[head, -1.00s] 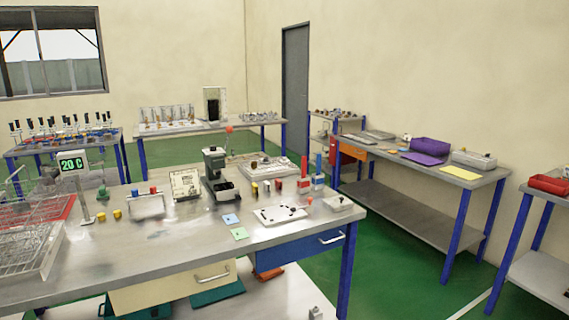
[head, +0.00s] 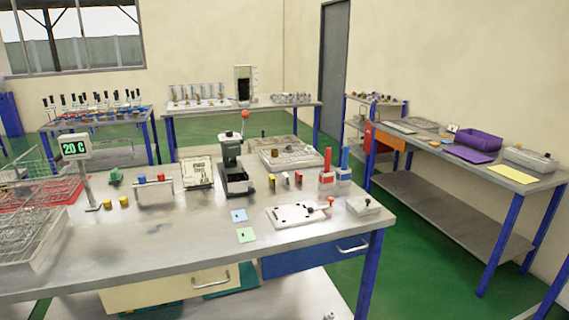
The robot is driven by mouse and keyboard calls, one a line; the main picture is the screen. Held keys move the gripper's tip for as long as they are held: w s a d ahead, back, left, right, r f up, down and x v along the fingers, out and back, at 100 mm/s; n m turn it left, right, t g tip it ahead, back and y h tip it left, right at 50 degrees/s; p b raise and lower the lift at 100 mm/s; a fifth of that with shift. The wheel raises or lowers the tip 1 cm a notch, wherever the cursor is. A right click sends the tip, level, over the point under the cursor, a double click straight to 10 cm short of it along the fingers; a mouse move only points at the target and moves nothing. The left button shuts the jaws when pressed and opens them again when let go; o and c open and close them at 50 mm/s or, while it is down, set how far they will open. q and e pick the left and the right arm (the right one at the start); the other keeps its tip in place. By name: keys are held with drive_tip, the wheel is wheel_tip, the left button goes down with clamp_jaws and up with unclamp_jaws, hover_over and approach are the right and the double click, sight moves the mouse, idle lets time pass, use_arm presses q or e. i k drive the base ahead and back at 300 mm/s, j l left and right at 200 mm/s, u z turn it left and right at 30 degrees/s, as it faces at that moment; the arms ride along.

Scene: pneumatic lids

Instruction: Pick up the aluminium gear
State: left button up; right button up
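I cannot make out an aluminium gear for certain. Small metallic parts (head: 290,98) lie at the right end of the back table, and more small parts (head: 375,98) lie on the small table beside the door; both groups are too small to tell apart. A grey tray (head: 312,157) on the near workbench (head: 180,245) holds small round pieces, also unclear. Neither of my grippers shows in the head view.
The near workbench fills the foreground, with a black press (head: 234,170), a white plate (head: 290,217) and a display reading 20 C (head: 75,147). A side table (head: 440,147) with a purple bin (head: 478,139) stands right. Green floor (head: 430,235) is open between them.

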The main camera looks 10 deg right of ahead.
sight(309, 149)
drive_tip(key=i+l+z, duration=0.25)
drive_tip(key=z, duration=0.15)
drive_tip(key=i+l+z, duration=0.25)
drive_tip(key=z, duration=0.15)
drive_tip(key=i+l+z, duration=0.25)
drive_tip(key=z, duration=0.2)
drive_tip(key=i+z, duration=0.8)
drive_tip(key=i+l, duration=0.1)
drive_tip(key=i, duration=1.05)
drive_tip(key=i+j+u, duration=0.1)
drive_tip(key=i+u, duration=0.15)
drive_tip(key=u, duration=0.2)
drive_tip(key=i+u, duration=0.3)
drive_tip(key=u, duration=0.2)
drive_tip(key=i+l+u, duration=0.1)
drive_tip(key=i+u, duration=0.15)
drive_tip(key=u, duration=0.2)
drive_tip(key=i+l+u, duration=0.2)
drive_tip(key=u, duration=0.3)
